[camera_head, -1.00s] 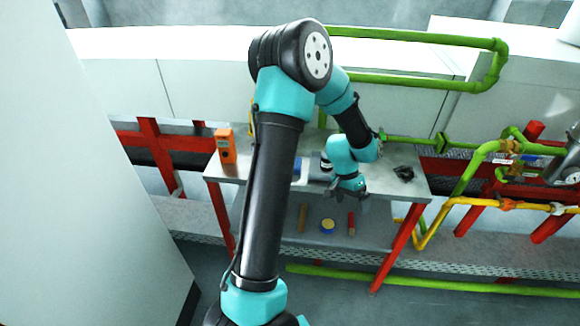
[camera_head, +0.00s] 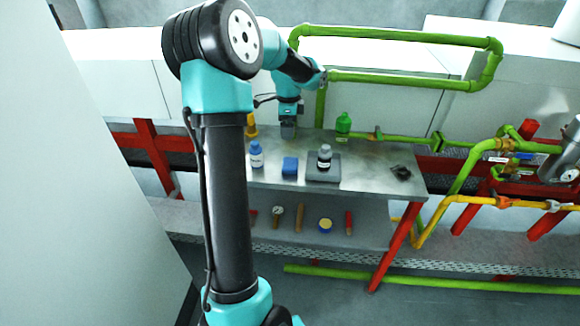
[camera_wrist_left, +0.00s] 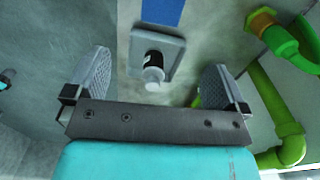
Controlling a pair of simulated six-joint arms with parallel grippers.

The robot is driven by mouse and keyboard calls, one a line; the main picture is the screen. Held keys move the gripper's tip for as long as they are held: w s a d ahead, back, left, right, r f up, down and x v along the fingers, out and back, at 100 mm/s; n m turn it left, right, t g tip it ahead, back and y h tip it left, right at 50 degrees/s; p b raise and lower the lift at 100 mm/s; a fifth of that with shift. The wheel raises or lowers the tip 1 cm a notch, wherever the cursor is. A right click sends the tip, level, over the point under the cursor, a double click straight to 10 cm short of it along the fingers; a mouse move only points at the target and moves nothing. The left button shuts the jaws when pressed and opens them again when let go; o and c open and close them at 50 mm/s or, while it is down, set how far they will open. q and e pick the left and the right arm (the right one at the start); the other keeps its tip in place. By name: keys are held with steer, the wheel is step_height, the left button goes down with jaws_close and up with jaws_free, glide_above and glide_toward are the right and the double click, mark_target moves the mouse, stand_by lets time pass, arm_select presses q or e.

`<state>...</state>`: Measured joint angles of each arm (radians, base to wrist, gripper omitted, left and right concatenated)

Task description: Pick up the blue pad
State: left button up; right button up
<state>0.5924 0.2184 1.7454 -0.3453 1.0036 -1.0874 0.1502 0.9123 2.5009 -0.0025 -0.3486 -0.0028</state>
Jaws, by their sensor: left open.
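The blue pad (camera_head: 290,166) lies on the metal table, between a blue bottle and a grey plate. In the left wrist view a blue strip, apparently the pad (camera_wrist_left: 162,12), is cut off by the top edge. My left gripper (camera_head: 289,131) is above the table's back edge, behind the pad and apart from it in the head view. Its fingers show spread and empty in the left wrist view (camera_wrist_left: 158,68). My right gripper is not in view.
A dark bottle (camera_head: 324,158) stands on the grey plate (camera_head: 316,177). A blue-capped bottle (camera_head: 256,156) is left of the pad. A green bottle (camera_head: 343,123) and green pipes (camera_head: 400,78) are at the back. Small items lie on the lower shelf (camera_head: 365,240).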

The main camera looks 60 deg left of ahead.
arm_select(q)
glide_toward(290, 163)
steer(key=f, duration=0.5)
steer(key=shift+s+f, duration=0.1)
steer(key=shift+s, duration=0.2)
steer(key=shift+w+f, duration=0.2)
steer(key=shift+f, duration=1.1)
steer(key=shift+w+f, duration=0.15)
steer(key=shift+f, duration=1.15)
steer(key=c, duration=0.8)
